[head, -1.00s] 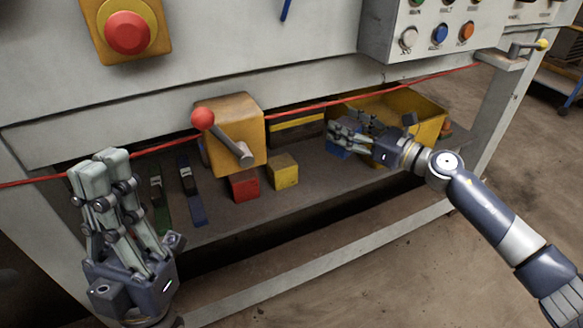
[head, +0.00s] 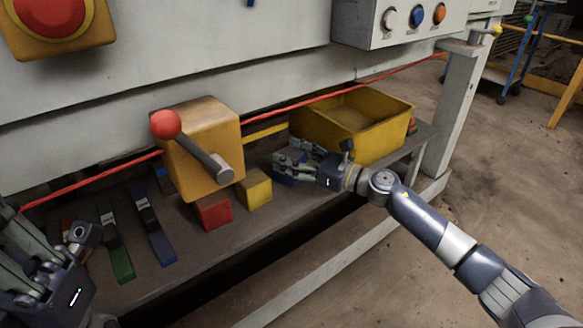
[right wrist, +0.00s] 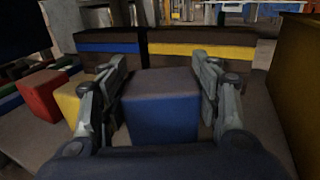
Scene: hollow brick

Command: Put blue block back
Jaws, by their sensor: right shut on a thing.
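The blue block (right wrist: 162,106) sits between the fingers of my right gripper (right wrist: 163,85) in the right wrist view, with a finger on each side. In the head view the block (head: 285,180) is mostly hidden by my right gripper (head: 290,164), low at the shelf, right of the yellow block. I cannot tell whether it touches the shelf. A red block (head: 213,211) and a yellow block (head: 255,187) stand side by side on the shelf. My left gripper (head: 40,235) is at the left edge, partly cut off; its fingertips are not clear.
A yellow bin (head: 355,128) stands right behind my right gripper. A red cord (head: 300,118) runs across the front. Green (head: 117,245) and blue (head: 152,228) strips lie left.

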